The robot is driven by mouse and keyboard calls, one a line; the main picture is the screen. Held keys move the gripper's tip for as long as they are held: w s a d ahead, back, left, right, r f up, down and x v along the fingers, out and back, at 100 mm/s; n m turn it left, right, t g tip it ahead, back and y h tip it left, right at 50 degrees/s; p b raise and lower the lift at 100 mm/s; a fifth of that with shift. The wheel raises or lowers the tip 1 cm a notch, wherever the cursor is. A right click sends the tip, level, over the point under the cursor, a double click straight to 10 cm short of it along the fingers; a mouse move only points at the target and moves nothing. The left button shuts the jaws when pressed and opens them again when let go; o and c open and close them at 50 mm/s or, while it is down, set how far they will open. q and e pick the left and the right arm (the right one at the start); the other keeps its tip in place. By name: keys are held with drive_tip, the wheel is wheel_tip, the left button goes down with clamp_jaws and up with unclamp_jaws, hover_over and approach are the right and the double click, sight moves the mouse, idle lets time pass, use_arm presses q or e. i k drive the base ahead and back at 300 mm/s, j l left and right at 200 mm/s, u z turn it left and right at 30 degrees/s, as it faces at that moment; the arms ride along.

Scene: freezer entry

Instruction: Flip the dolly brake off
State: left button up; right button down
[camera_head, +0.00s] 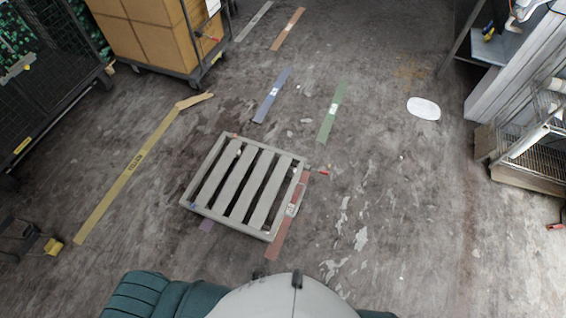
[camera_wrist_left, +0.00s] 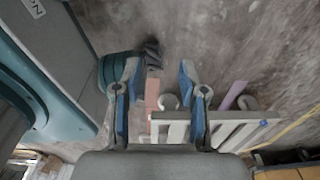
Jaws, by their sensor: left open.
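The dolly (camera_head: 265,190) is a low grey slatted frame on the floor, near the middle of the head view. A small red piece (camera_head: 323,172) sticks out at its right corner; it may be the brake lever, but its position is too small to tell. In the left wrist view the dolly's slatted edge (camera_wrist_left: 225,117) and a pale caster (camera_wrist_left: 168,102) show beyond my left gripper (camera_wrist_left: 160,72). The blue-lined fingers are apart, with nothing seen held between them. The red piece is not clear in that view. My right gripper is in neither view.
A cart with cardboard boxes (camera_head: 150,35) stands at the upper left, beside a black mesh cage (camera_head: 45,80). A wire rack (camera_head: 530,150) stands at the right. Coloured tape strips, including a yellow one (camera_head: 130,170), mark the worn floor.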

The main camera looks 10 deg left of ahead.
sight(323, 172)
drive_tip(key=i+l+u, duration=0.15)
drive_tip(key=u, duration=0.25)
drive_tip(key=i+l+u, duration=0.3)
drive_tip(key=u, duration=0.15)
drive_tip(key=i+l+u, duration=0.25)
drive_tip(key=u, duration=0.15)
drive_tip(key=l, duration=0.1)
